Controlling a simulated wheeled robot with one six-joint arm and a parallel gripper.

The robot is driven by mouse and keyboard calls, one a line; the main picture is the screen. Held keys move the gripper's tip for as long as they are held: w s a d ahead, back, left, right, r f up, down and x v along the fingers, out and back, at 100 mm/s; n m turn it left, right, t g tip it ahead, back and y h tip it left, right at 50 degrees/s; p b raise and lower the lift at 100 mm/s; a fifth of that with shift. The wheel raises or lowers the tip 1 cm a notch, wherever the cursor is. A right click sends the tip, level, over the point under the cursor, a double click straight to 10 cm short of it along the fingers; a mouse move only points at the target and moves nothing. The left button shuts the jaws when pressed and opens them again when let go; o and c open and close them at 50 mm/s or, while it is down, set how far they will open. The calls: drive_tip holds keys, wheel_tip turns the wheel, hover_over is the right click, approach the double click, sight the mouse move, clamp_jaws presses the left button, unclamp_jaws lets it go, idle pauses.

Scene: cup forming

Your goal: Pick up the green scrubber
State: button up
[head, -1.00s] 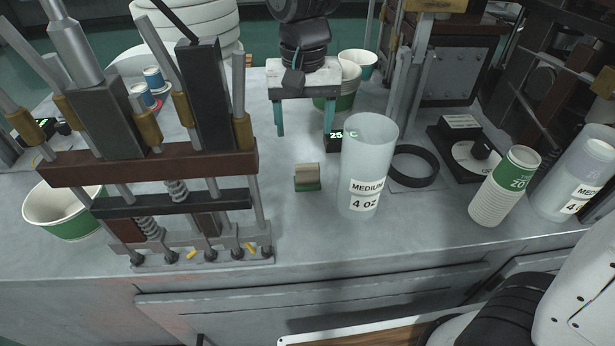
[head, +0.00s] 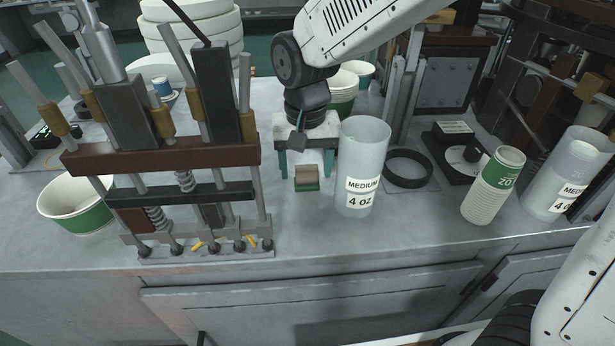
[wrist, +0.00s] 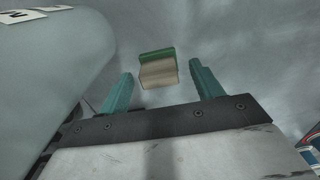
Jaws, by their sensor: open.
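The green scrubber (head: 307,179) is a small block with a green base and a tan top. It lies on the grey bench, left of the clear "MEDIUM 4 OZ" cylinder. My gripper (head: 305,172) is above and behind it in the head view, with teal fingers pointing down. In the wrist view the scrubber (wrist: 158,68) shows just beyond and between the two spread fingertips of my gripper (wrist: 160,82). The fingers are open, empty and apart from it.
The clear cylinder (head: 361,160) stands close to the right of the scrubber. A press frame with rods (head: 165,150) stands to the left. A black ring (head: 409,182) and a stack of paper cups (head: 493,186) are further right. Bare bench lies in front of the scrubber.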

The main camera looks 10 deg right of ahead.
sight(307, 167)
drive_tip(key=shift+f, duration=0.55)
drive_tip(key=c, duration=1.1)
drive_tip(key=shift+o, duration=0.2)
wheel_tip(307, 167, up, 10)
drive_tip(key=shift+r, duration=0.1)
drive_tip(key=o, duration=0.4)
drive_tip(key=c, duration=0.3)
drive_tip(key=shift+d, duration=0.1)
